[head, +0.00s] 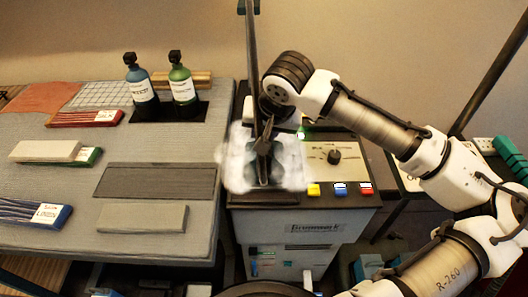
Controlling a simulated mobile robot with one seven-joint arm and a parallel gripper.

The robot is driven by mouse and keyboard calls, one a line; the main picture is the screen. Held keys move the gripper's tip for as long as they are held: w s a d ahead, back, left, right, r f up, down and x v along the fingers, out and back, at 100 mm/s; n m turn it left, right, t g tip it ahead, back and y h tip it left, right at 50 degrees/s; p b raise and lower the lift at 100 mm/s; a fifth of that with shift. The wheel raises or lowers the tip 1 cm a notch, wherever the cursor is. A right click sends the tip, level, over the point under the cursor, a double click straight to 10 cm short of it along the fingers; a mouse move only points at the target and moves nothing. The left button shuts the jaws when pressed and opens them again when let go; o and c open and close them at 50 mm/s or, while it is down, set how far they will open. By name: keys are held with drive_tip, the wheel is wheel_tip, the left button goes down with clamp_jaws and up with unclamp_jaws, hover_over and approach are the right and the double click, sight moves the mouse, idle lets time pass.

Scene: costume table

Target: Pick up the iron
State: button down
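A dark, pointed shape that looks like the iron (263,172) stands on top of a boxy machine (305,199) in the middle of the head view. A white, cloudy patch surrounds it and blurs its outline. My gripper (264,143) reaches down from above, directly over or against this dark shape. The fingers are small and dark and merge with it. I cannot tell whether they touch it or whether they are open or shut. The iron's handle is not clearly visible.
A dark upright pole (252,50) rises close beside my wrist. The machine has a dial (334,157) and coloured buttons (340,189).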

drive_tip(key=shift+r, duration=0.1)
wheel_tip(320, 180, up, 20)
drive_tip(key=b, duration=0.1)
idle(0.5)
drive_tip(key=shift+a, duration=0.15)
